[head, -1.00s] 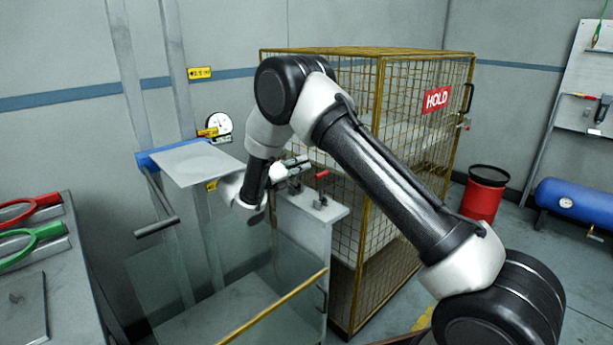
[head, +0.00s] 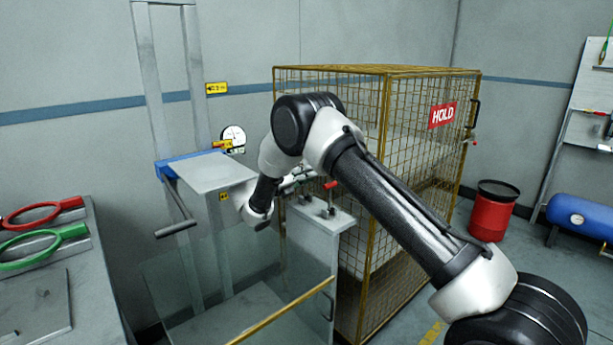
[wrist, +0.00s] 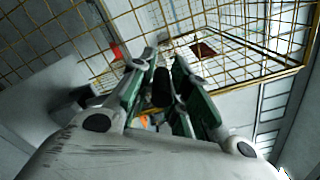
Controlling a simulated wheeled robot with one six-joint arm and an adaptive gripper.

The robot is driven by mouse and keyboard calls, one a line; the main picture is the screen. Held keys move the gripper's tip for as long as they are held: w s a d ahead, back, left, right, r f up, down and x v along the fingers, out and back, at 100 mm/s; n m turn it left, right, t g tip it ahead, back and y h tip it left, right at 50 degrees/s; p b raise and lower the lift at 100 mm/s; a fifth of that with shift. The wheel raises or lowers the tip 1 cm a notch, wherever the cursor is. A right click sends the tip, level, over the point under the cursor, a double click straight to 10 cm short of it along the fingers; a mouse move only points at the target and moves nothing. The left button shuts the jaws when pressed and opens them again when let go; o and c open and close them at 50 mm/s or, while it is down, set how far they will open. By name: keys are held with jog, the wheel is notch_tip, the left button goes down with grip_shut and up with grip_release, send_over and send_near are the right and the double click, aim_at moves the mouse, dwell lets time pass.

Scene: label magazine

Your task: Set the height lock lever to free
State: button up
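A small red-handled lever (head: 331,185) stands with dark clamp parts on top of a grey post beside the wire cage. A grey bar handle (head: 175,228) hangs at the left of the blue-edged lift platform (head: 212,172). I cannot tell for sure which is the height lock lever, and I read no lock label. My gripper (head: 302,178) is just left of the red handle, partly hidden by my own wrist. In the wrist view my gripper's fingertips (wrist: 165,58) are a narrow gap apart. Something dark shows between the fingers, and I see no clear hold. A red patch lies left of them.
The yellow wire cage (head: 386,130) with a HOLD sign stands close behind the post. A clear guard (head: 230,290) with a yellow edge is below. A dial gauge (head: 233,136) is on the wall. A bench (head: 100,290) with red and green frames stands at left.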

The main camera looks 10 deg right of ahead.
jog(key=shift+o, duration=1.1)
jog(key=shift+a, duration=0.1)
jog(key=v, duration=1.1)
jog(key=shift+s+a, duration=0.25)
jog(key=shift+a, duration=0.1)
jog(key=shift+s, duration=0.1)
